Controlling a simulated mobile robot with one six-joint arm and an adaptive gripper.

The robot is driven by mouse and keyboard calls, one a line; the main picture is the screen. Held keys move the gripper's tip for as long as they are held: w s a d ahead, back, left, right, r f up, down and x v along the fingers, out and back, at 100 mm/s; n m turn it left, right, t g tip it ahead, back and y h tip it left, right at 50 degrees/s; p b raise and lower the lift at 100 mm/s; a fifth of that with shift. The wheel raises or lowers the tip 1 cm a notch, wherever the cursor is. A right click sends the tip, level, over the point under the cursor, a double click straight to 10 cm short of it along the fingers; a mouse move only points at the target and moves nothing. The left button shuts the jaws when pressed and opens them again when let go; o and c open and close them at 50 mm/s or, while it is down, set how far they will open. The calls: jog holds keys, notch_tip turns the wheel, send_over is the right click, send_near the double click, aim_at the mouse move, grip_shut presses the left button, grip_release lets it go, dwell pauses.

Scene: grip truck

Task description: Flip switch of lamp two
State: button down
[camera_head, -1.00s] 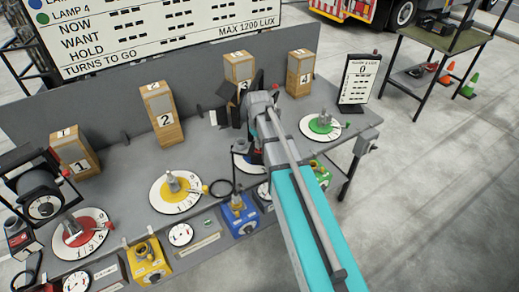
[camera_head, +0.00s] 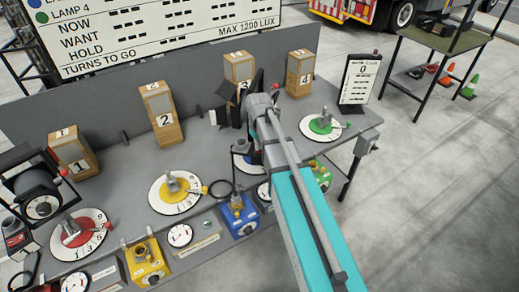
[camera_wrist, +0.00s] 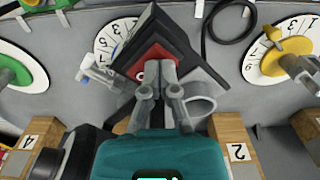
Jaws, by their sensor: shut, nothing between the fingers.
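Lamp two's wooden box (camera_head: 163,120), marked 2, stands at the back of the bench. It also shows at the lower right of the wrist view (camera_wrist: 238,152). In front of it is a white dial with a yellow centre (camera_head: 163,196) and a yellow lever; this dial is at the upper right of the wrist view (camera_wrist: 275,62). I cannot tell which part is the switch. My gripper (camera_wrist: 161,70) is shut and empty. Its tips overlap a black-flapped fixture with a red centre (camera_wrist: 152,55), left of the yellow dial; contact is unclear. In the head view my arm hides the fingertips.
Box 3 (camera_head: 238,68) and box 4 (camera_head: 300,72) stand at the back right. A green dial (camera_head: 320,126) is right of my arm, and a red dial (camera_head: 77,233) is at left. Yellow (camera_head: 147,262) and blue (camera_head: 238,216) control units line the front. A black cable loop (camera_wrist: 228,22) lies near the yellow dial.

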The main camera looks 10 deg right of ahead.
jog(key=shift+f+b, duration=0.3)
jog(key=shift+f, duration=0.05)
dwell(0.3)
jog(key=shift+r, duration=0.15)
jog(key=shift+r+p, duration=3.4)
jog(key=shift+p, duration=0.15)
jog(key=s+f+m+b, duration=0.1)
jog(key=s+f+b, duration=0.4)
jog(key=s, duration=0.3)
jog(key=s+f+m+b, duration=0.2)
jog(key=s+f+b, duration=0.3)
jog(key=s, duration=0.3)
jog(key=shift+f+m, duration=0.25)
jog(key=shift+m, duration=0.05)
